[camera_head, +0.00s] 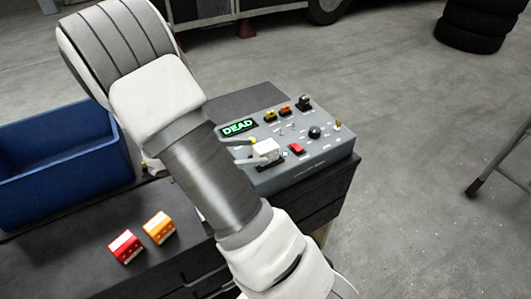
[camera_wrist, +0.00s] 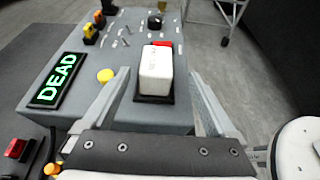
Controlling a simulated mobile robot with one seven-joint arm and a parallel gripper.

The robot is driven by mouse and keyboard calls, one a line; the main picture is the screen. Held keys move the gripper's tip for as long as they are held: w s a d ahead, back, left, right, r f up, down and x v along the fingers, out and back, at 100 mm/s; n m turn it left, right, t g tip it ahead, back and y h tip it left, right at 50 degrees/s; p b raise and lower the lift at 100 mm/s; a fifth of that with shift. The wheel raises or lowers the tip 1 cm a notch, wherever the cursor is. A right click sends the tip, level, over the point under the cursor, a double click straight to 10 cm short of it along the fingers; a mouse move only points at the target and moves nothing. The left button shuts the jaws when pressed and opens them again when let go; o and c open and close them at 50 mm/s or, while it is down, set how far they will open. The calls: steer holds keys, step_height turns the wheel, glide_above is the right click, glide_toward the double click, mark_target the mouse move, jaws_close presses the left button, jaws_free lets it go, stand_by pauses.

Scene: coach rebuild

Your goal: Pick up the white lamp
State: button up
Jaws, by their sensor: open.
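The white lamp (camera_head: 266,149) is a small white block sitting in a dark socket on the grey control panel (camera_head: 322,158). In the wrist view the white lamp (camera_wrist: 156,72) stands upright in the middle, its dark base below it. My gripper (camera_wrist: 160,85) is open, with one finger to the left and one to the right of the lamp. Small gaps show on both sides, so I see no grip. In the head view my arm hides most of the gripper, and only finger parts show beside the lamp.
A red switch (camera_head: 297,148), a yellow button (camera_wrist: 105,75) and a lit "DEAD" display (camera_head: 239,127) are close by. A red block (camera_head: 125,247) and an orange block (camera_head: 159,228) lie on the dark bench. A blue bin (camera_head: 62,160) stands at left.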

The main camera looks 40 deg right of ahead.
mark_target(257, 151)
steer(key=x, duration=0.3)
steer(key=shift+d, duration=0.1)
steer(key=shift+w+r+x, duration=0.1)
steer(key=shift+w+x, duration=0.05)
steer(key=shift+x, duration=1.2)
steer(key=shift+w+r+x, duration=0.15)
steer(key=shift+x, duration=1.2)
steer(key=shift+d, duration=0.15)
jaws_close()
